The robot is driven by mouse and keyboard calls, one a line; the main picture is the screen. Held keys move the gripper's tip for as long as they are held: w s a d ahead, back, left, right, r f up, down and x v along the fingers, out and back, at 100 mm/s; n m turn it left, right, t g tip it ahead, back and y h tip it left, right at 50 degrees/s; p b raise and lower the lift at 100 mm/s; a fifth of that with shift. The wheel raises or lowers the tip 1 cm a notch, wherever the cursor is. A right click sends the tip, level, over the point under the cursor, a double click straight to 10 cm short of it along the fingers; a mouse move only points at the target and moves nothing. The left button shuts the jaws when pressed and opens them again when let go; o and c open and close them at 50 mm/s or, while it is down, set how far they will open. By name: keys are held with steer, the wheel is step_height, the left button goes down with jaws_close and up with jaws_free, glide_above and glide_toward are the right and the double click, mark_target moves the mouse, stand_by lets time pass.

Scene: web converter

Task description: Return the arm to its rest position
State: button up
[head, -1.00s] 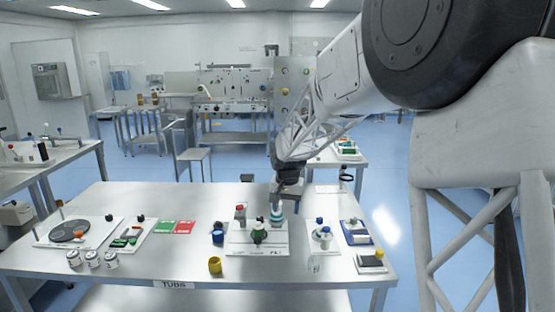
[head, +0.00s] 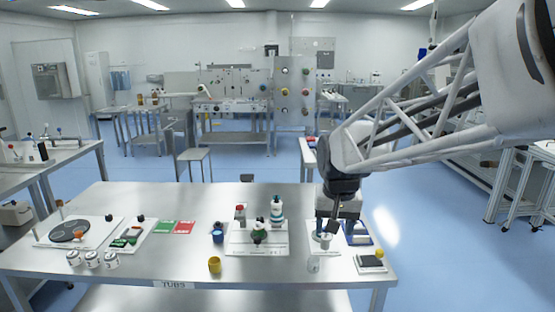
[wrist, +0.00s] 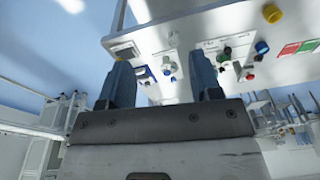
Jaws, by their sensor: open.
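A white board (head: 245,248) holds a teal-and-white bottle (head: 276,212) and a green-topped part (head: 259,233). A dark-topped block (head: 371,262) lies at the right front corner.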

steer(key=s+d+f, duration=0.1)
steer(key=s+d, duration=0.1)
steer(key=s, duration=1)
steer(key=s+d+f+n+t, duration=0.1)
steer(key=s+d+f, duration=0.1)
steer(key=s, duration=1)
steer(key=shift+s+d+f, duration=0.15)
steer(key=shift+d, duration=0.7)
stand_by(0.4)
